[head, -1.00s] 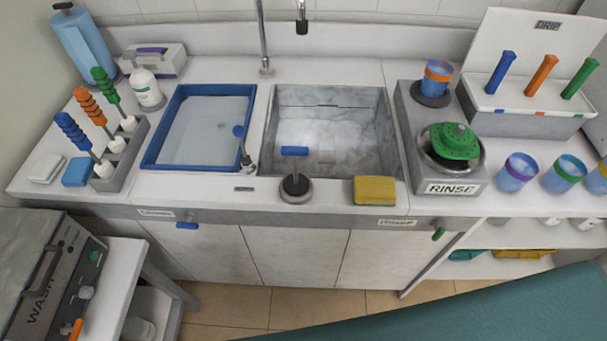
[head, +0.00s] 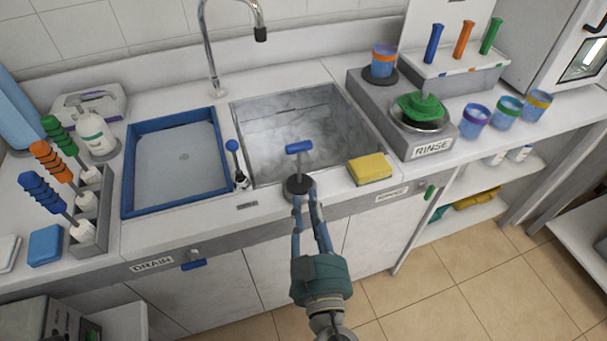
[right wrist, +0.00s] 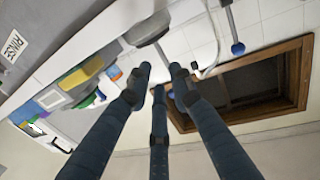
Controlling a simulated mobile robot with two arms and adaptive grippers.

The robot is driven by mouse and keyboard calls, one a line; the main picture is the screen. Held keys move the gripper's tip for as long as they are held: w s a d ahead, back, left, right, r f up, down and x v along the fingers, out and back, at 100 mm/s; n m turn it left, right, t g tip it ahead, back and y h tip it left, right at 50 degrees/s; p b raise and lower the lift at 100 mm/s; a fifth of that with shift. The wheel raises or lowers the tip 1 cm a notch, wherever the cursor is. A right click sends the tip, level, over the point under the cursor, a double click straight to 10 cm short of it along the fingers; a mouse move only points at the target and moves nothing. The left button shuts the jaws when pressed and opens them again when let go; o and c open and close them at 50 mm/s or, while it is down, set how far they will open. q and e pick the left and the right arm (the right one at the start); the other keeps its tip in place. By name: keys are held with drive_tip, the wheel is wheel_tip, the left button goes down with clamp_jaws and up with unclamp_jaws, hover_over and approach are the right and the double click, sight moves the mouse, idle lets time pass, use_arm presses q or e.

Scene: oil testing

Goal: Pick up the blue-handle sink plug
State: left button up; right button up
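The sink plug (head: 298,186) stands upright on the counter's front strip, before the sink. It has a dark round base, a grey stem and a blue T-shaped handle (head: 299,147). My right gripper (head: 306,192) reaches in from below in the head view, its fingertips at the plug's base and front side. Its fingers are spread with nothing held; whether they touch the plug I cannot tell. In the right wrist view the plug's grey base (right wrist: 148,28) shows just beyond the open fingertips (right wrist: 158,77), which partly hide the handle. My left gripper is not in view.
The sink basin (head: 280,172) lies behind the plug. A blue-knobbed lever (head: 233,146) is to its left and a yellow sponge (head: 370,169) to its right. The faucet (head: 212,60) stands behind.

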sight(301, 181)
drive_tip(key=w+p, duration=0.1)
drive_tip(key=w, duration=0.3)
drive_tip(key=shift+a, duration=0.15)
drive_tip(key=w+p, duration=0.1)
drive_tip(key=w, duration=0.1)
drive_tip(key=w+a+p, duration=0.1)
drive_tip(key=w+p, duration=0.1)
drive_tip(key=shift+w+r, duration=0.2)
drive_tip(key=shift+w+f, duration=0.2)
drive_tip(key=shift+w, duration=0.25)
clamp_jaws()
